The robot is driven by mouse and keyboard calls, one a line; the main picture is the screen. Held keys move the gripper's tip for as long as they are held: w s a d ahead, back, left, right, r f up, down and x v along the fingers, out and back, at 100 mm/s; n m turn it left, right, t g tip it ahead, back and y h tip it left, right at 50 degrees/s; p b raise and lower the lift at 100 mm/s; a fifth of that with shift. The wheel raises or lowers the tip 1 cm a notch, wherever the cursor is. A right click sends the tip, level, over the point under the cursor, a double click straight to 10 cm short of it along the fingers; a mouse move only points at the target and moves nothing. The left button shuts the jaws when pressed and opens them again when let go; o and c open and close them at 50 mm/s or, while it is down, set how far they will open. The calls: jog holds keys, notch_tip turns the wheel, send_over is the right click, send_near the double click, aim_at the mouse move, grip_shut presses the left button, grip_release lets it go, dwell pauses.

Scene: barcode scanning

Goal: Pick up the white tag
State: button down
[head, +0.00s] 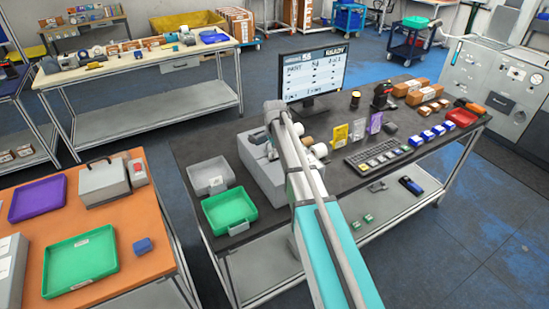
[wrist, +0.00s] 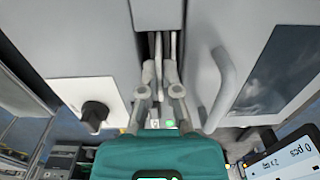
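A small white tag (head: 358,131) stands upright on the dark workbench, between a yellow tag (head: 340,138) and a purple tag (head: 376,122). It is small in the head view, and I cannot make it out in the wrist view. My gripper (wrist: 160,72) shows in the wrist view with its two grey fingers apart by a narrow gap. I see nothing held between them. In the head view my gripper is hidden by my arm, which reaches over the bench left of the tags.
The dark bench (head: 206,148) also carries a monitor (head: 314,72), a keyboard (head: 378,152), a green tray (head: 229,210) and a red tray (head: 461,117). In the wrist view, grey housings, a black knob (wrist: 95,114) and a display (wrist: 288,160) lie close around my gripper.

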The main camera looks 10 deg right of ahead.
jog(key=shift+r, duration=0.15)
notch_tip(320, 180, up, 10)
jog(key=p, duration=1)
jog(key=shift+f, duration=0.2)
dwell(0.6)
